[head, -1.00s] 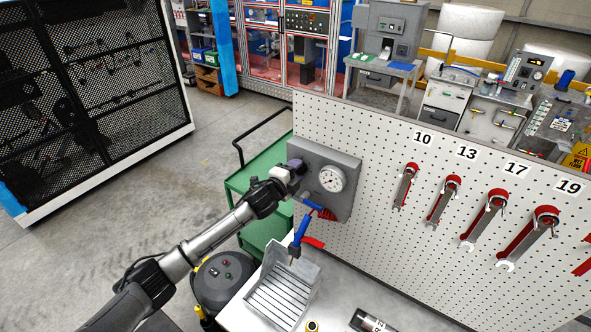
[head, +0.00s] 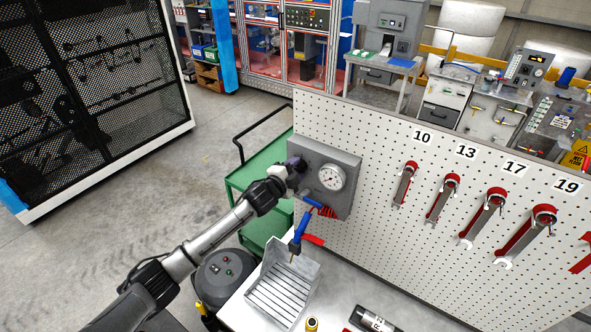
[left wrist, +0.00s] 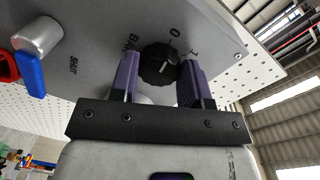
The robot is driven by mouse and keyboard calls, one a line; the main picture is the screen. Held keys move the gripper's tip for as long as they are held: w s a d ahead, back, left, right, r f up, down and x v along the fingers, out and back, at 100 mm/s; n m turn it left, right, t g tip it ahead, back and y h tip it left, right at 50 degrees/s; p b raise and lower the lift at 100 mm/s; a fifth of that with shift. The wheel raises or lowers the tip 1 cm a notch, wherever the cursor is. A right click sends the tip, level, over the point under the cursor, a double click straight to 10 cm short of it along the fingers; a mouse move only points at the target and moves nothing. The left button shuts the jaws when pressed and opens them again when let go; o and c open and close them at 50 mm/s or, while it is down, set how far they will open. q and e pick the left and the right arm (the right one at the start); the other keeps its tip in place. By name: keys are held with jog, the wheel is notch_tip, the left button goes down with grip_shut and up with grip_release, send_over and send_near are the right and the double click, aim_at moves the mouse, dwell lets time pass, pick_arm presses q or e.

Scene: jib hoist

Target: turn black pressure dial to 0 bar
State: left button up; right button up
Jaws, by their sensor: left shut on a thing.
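The black pressure dial (left wrist: 160,66) is a ribbed knob with a white line, on a grey panel (head: 338,165) fixed to the pegboard's left end. In the left wrist view it sits between the two purple fingers of my left gripper (left wrist: 160,62), which is shut on it. "0" and "1" are printed beside the knob, and "BAR" on its other side. The white line points roughly toward the "0"; I cannot tell if it lines up exactly. In the head view my left gripper (head: 296,165) hides the dial. My right gripper is not in view.
A round white gauge (head: 332,177) is just right of my gripper; its reading is too small to tell. A blue lever (left wrist: 29,76) is near "SHUT". A blue air gun (head: 300,230) hangs below, above a grey ribbed tray (head: 282,290). Wrenches hang along the pegboard (head: 400,240).

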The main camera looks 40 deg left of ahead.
pick_arm(q)
jog(key=o, duration=0.9)
jog(key=shift+s, duration=0.1)
jog(key=shift+s, duration=0.3)
jog(key=shift+s+d+r+b, duration=0.15)
jog(key=shift+s+b, duration=0.4)
jog(key=shift+s, duration=1.6)
jog(key=shift+s+d+r+b, duration=0.15)
jog(key=shift+s+b, duration=0.4)
jog(key=shift+s, duration=1.65)
jog(key=shift+s+d+r+b, duration=0.15)
jog(key=shift+s+b, duration=0.4)
jog(key=shift+s, duration=1.6)
